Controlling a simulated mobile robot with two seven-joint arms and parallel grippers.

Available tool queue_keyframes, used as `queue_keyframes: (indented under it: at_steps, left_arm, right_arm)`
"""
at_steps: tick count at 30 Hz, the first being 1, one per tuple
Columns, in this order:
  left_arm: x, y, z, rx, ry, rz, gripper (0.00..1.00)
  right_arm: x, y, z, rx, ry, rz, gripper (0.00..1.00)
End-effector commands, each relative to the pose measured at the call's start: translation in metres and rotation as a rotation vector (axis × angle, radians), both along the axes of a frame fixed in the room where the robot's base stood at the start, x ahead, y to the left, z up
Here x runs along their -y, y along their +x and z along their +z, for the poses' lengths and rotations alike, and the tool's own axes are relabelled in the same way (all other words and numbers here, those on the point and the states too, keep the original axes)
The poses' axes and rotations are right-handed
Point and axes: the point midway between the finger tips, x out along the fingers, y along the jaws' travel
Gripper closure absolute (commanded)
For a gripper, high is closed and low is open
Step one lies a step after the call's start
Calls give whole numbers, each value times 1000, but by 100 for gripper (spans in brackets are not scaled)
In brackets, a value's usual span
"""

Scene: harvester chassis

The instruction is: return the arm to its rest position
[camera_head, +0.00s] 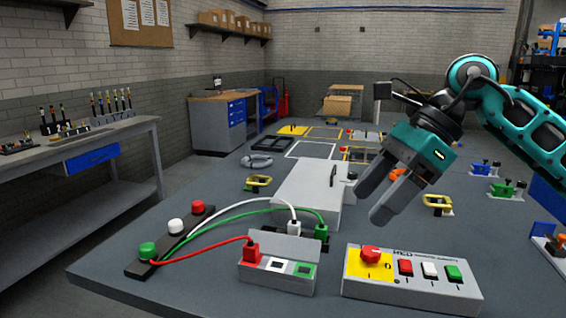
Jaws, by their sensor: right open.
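My right gripper (377,196) hangs in the air at the right of the head view, above the table and behind the control box. Its two grey fingers point down and to the left. They are apart, with nothing visible between them. My right arm (530,125), teal and black, comes in from the right edge. My left gripper does not show.
The grey table (150,290) bears a control box (410,283) with a red knob, a socket box (277,272) with cabled plugs, a dark plug strip (172,243) and a white box (305,195). Yellow, blue and green clamps stand farther right. A workbench (75,145) is at left.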

Motion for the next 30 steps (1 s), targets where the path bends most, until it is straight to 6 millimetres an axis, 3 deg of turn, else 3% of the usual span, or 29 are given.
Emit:
queue_keyframes:
  at_steps: [1, 4, 9, 14, 18, 22, 26, 30]
  left_arm:
    - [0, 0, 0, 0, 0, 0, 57]
    - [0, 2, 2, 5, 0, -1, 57]
    - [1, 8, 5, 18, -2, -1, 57]
    - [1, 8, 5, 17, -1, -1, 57]
    - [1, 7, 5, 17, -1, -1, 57]
    - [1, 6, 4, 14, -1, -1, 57]
    - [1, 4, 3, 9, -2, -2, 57]
    - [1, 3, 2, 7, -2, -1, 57]
  right_arm:
    - [-22, -4, -8, -25, 91, 5, 27]
    - [-62, -13, -11, -80, 292, -3, 27]
    - [-120, -32, 3, -252, 706, -83, 27]
    - [-139, -34, 28, -494, 1109, -250, 27]
    - [-124, -20, 38, -743, 1429, -467, 27]
    - [-92, 1, 25, -994, 1690, -726, 27]
    - [-51, 18, -15, -1248, 1902, -1042, 27]
    - [-6, 19, -85, -1509, 2067, -1449, 27]
